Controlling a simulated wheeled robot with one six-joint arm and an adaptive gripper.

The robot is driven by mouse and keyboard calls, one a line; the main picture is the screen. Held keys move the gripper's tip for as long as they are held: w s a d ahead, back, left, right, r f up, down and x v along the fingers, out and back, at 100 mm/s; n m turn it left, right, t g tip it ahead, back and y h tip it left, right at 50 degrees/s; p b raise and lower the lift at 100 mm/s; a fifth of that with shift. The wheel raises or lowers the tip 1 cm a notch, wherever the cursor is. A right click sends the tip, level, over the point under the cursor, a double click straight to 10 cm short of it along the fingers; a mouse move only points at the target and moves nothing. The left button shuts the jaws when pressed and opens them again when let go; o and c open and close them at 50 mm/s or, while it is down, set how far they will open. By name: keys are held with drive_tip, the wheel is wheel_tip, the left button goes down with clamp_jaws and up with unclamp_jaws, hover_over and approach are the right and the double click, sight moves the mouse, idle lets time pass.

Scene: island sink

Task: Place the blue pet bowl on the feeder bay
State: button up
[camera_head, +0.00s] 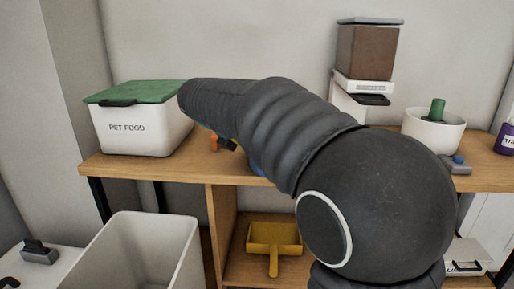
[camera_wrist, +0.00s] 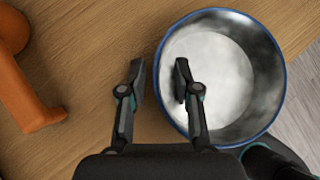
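The blue-rimmed pet bowl (camera_wrist: 268,100), with a pale, shiny inside, sits on the wooden counter in the wrist view. In the head view only a blue sliver of it (camera_head: 257,168) shows beside my arm. My gripper (camera_wrist: 160,80) is open at the bowl's left rim. Its right finger is over the inside of the bowl and its left finger is outside, with the rim between them. Contact cannot be told. A feeder with a brown hopper (camera_head: 366,52) and white body stands at the back right in the head view. Its lower part is partly hidden by my arm.
A white pet food bin (camera_head: 140,131) with a green lid stands at the counter's left. An orange object (camera_wrist: 28,95) lies left of the gripper. A white pot (camera_head: 434,132) stands right of the feeder. A yellow scoop (camera_head: 274,238) is on the lower shelf.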

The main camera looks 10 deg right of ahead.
drive_tip(key=shift+r, duration=0.1)
drive_tip(key=shift+a+r, duration=0.1)
drive_tip(key=shift+r, duration=0.1)
drive_tip(key=p+v, duration=0.1)
drive_tip(key=v, duration=1)
drive_tip(key=shift+s+a+r+p, duration=0.2)
drive_tip(key=shift+p, duration=0.15)
